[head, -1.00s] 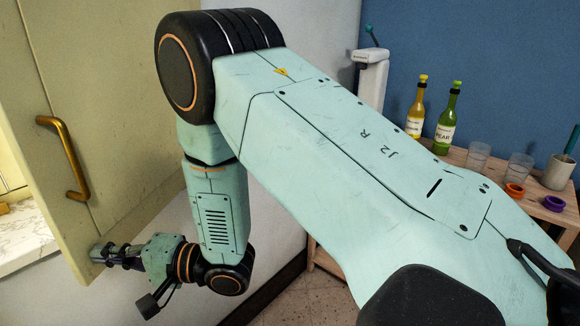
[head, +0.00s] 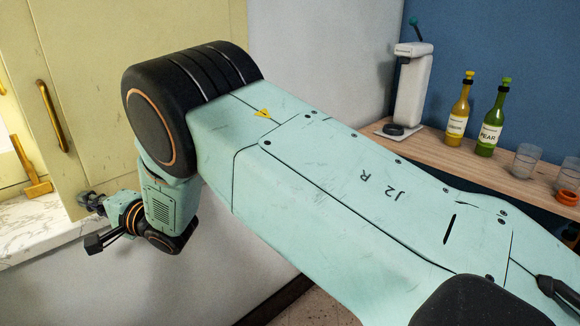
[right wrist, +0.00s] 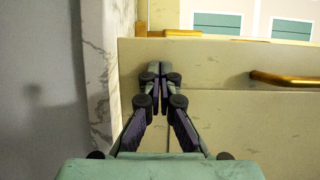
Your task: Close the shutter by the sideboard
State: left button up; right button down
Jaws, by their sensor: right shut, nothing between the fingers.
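The shutter (head: 100,70) is a cream panel at the left of the head view, with a brass bar handle (head: 52,115). It stands partly open, with a bright gap at its left side. My right gripper (head: 88,201) is shut and empty at the panel's lower part, above the marble sill (head: 45,232). In the right wrist view, the shut fingertips (right wrist: 157,70) lie against or just in front of the shutter's face (right wrist: 220,110); I cannot tell if they touch. The handle (right wrist: 285,79) is right of them there. My left gripper is out of view.
A brass fitting (head: 37,178) stands on the sill at the far left. The wooden sideboard (head: 440,158) at right bears a white dispenser (head: 412,85), a yellow bottle (head: 458,112), a green bottle (head: 490,122) and glasses (head: 525,160). My right arm crosses the middle.

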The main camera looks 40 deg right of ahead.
jog(key=w, duration=0.2)
jog(key=w+h, duration=0.1)
jog(key=shift+a+f+m+t+b, duration=0.1)
jog(key=shift+a+m+t+b, duration=0.2)
jog(key=shift+a+m, duration=0.1)
jog(key=shift+s+d, duration=0.1)
jog(key=shift+d, duration=0.2)
